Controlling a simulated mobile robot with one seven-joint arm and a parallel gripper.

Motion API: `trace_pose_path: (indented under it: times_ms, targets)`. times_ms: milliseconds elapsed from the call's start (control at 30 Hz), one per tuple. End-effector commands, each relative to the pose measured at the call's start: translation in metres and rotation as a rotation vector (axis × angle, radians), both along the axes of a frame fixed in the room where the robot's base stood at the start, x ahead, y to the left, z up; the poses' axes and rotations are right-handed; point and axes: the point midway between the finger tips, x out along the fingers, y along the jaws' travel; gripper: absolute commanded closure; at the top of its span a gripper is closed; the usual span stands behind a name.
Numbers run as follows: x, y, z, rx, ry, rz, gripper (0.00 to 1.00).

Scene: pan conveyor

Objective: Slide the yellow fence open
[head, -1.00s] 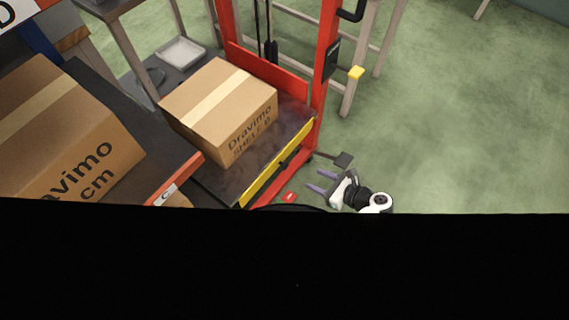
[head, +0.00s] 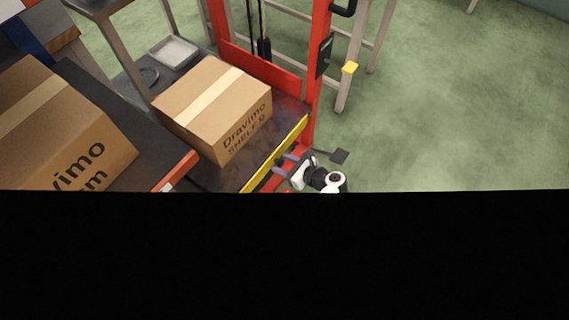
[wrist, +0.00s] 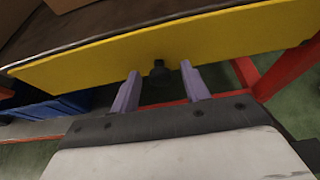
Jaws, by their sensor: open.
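The yellow fence (head: 276,153) is a long strip along the near right edge of the dark platform. In the wrist view the yellow fence (wrist: 90,62) spans the picture, with a black knob (wrist: 159,70) low on its face. My gripper (head: 282,164) is beside the fence on its outer side. In the wrist view my gripper (wrist: 158,80) is open, its two purple fingers pointing at the fence with the knob between their tips. I cannot tell whether the fingers touch the knob.
A cardboard box (head: 212,108) sits on the dark platform behind the fence. A red frame (head: 317,70) rises at the platform's far right corner. Green floor on the right is clear.

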Motion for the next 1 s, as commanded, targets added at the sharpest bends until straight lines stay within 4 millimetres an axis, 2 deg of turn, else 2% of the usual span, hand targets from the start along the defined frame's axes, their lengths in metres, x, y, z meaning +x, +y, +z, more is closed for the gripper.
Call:
trace_pose_path:
  times_ms: [100,433,767,1000]
  targets:
    - [0.0,0.0,0.0,0.0,0.0,0.0,0.55]
    - [0.0,0.0,0.0,0.0,0.0,0.0,0.99]
    - [0.0,0.0,0.006,0.0,0.0,0.0,1.0]
    - [0.0,-0.001,0.032,0.001,0.001,0.0,1.0]
